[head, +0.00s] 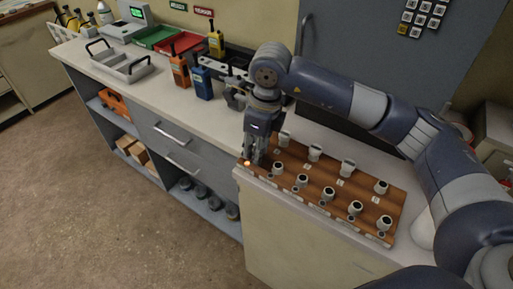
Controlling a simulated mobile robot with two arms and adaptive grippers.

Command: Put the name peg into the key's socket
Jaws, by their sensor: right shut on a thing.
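A brown wooden key board (315,178) lies on the right end of the counter. Small dark round spots, which may be sockets or pegs, show beside the front keys. My right gripper (254,159) points down over the board's left end, beside the leftmost keys. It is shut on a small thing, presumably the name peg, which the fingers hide. I cannot tell whether it touches the board. My left gripper is out of view.
A small orange light (247,162) glows at the board's left corner. Yellow (215,43), orange (179,70) and blue (202,83) radios stand farther left, near a grey handled tray (119,66). A dark panel (400,65) rises behind my arm. The counter's front-middle strip is clear.

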